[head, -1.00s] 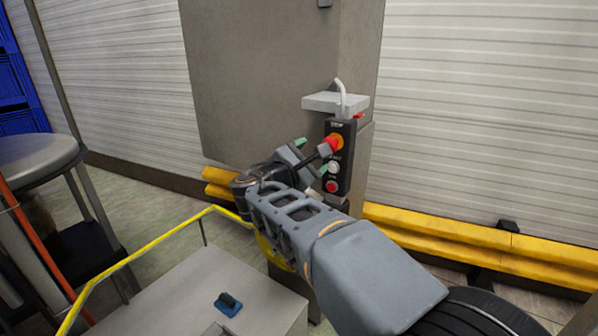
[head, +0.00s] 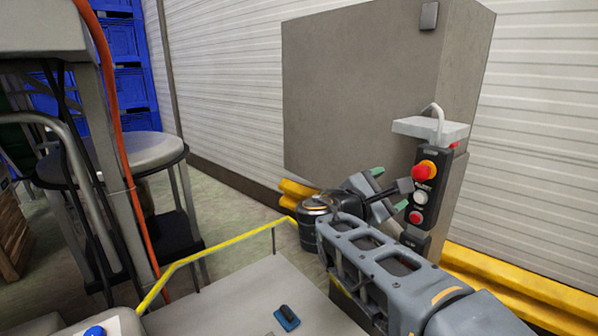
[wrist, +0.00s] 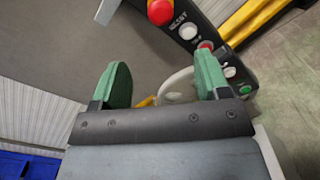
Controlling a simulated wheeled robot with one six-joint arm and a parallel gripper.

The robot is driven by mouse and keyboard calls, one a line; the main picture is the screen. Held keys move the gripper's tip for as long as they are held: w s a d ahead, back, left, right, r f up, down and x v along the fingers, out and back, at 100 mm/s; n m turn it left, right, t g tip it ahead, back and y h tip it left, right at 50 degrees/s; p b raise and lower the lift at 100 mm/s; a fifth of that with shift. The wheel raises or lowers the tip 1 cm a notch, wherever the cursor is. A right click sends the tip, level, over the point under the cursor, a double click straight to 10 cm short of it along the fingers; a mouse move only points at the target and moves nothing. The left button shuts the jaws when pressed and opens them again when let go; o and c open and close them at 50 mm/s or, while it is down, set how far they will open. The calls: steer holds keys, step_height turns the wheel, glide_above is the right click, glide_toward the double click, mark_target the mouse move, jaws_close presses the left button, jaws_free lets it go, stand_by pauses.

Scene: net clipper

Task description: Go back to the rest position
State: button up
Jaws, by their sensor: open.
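My gripper (head: 388,188) is in front of the grey cabinet, just left of the black control box (head: 428,190). In the wrist view my gripper (wrist: 165,85) has its two green fingertips spread apart, with no object held between them. The control box carries a red knob on a yellow-orange base (head: 425,170), a white button (head: 420,198) and a red button (head: 416,217). In the wrist view the red knob (wrist: 160,11) and white button (wrist: 188,31) lie beyond the fingertips. A fingertip partly covers the lower red button there.
The grey cabinet (head: 375,100) stands behind my gripper. A yellow rail (head: 215,250) edges the platform in front. A round metal table (head: 150,150) and an orange hose (head: 112,120) are at left. A yellow floor barrier (head: 510,290) runs along the wall at right.

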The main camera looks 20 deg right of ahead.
steer(key=s+a+f+m+g+y, duration=0.25)
steer(key=f+m+y, duration=0.4)
steer(key=f, duration=0.65)
steer(key=s+a+f+m+y, duration=0.7)
steer(key=a+f+m+y, duration=0.1)
steer(key=a+f+y, duration=0.2)
steer(key=shift+s+a+g, duration=0.15)
steer(key=shift+a+g, duration=0.2)
steer(key=shift+m, duration=0.25)
stand_by(1.8)
